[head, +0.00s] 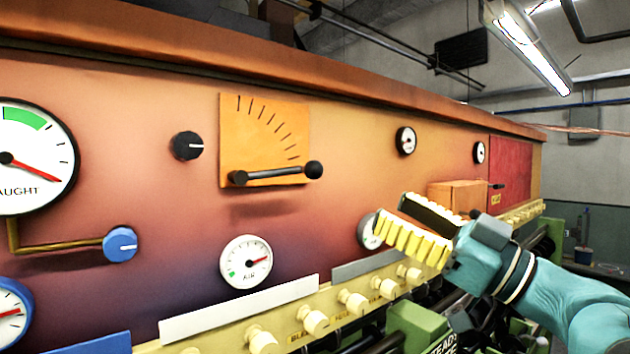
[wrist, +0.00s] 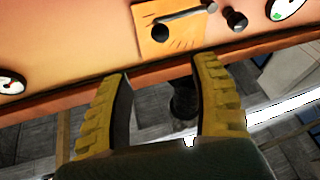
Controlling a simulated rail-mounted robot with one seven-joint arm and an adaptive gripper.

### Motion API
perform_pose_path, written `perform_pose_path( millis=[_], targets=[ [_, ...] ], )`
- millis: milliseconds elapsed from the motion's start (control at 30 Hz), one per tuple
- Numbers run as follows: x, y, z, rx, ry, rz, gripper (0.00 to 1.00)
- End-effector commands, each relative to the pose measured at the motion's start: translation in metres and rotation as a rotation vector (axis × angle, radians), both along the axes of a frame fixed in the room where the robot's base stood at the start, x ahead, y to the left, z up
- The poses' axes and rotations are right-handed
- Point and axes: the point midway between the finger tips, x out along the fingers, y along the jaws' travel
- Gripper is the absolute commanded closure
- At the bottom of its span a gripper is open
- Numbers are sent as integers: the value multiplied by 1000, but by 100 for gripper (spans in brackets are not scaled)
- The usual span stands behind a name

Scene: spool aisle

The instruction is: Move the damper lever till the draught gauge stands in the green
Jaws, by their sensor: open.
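The draught gauge (head: 38,165) is at the left edge of the head view, partly cut off. Its red needle points to the lower right, well away from the green band at the top. The damper lever (head: 275,175) is a black bar with a round black knob, lying nearly level and pointing right across the foot of an orange plate (head: 240,125) with tick marks. In the wrist view the lever (wrist: 185,17) shows beyond my fingertips. My gripper (head: 392,213) is open and empty, right of and below the lever, apart from it. Its yellow fingers (wrist: 162,68) show in the wrist view.
A black knob (head: 187,146) sits left of the plate. A blue knob (head: 120,244) and an air gauge (head: 247,262) are below. Cream knobs (head: 353,301) line the lower ledge. An orange box (head: 455,193) juts out behind my gripper. The panel between gripper and lever looks clear.

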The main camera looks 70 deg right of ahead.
Motion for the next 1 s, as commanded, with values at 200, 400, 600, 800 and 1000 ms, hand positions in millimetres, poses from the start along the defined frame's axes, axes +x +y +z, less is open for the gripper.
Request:
perform_pose_path(
  millis=[200,400,600,800,1000],
  targets=[
    [46,-8,24,2,1,8,38],
    [90,-19,43,3,1,6,38],
    [126,-28,56,3,2,4,38],
    [140,-32,59,3,2,3,38],
    [141,-32,58,1,1,2,38]
  ],
)
